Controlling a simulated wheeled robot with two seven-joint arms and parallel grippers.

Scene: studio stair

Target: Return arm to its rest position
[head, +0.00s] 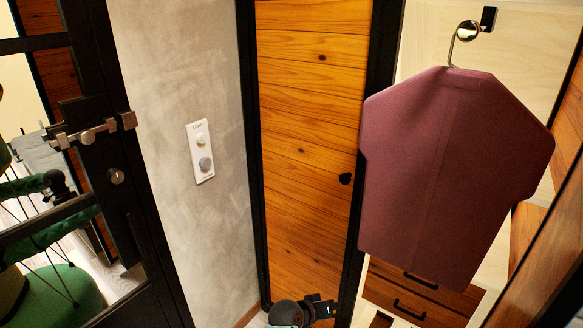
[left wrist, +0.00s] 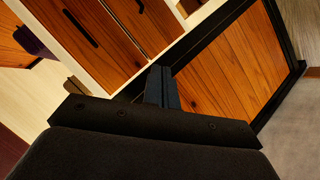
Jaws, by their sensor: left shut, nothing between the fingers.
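My left gripper (head: 320,307) shows at the bottom middle of the head view, low in front of the wooden door panel, with part of my arm beside it. In the left wrist view its dark fingers (left wrist: 162,88) are together, with nothing held between them. They point towards the drawer fronts and the black-framed wooden door. I cannot tell the exact gap to them. My right gripper is in neither view.
A maroon garment (head: 450,170) hangs from a hook at the right. Wooden drawers (head: 415,290) lie below it. A grey wall with a switch plate (head: 201,151) stands left of the wooden door (head: 308,130). A black-framed glass door (head: 95,150) is at far left.

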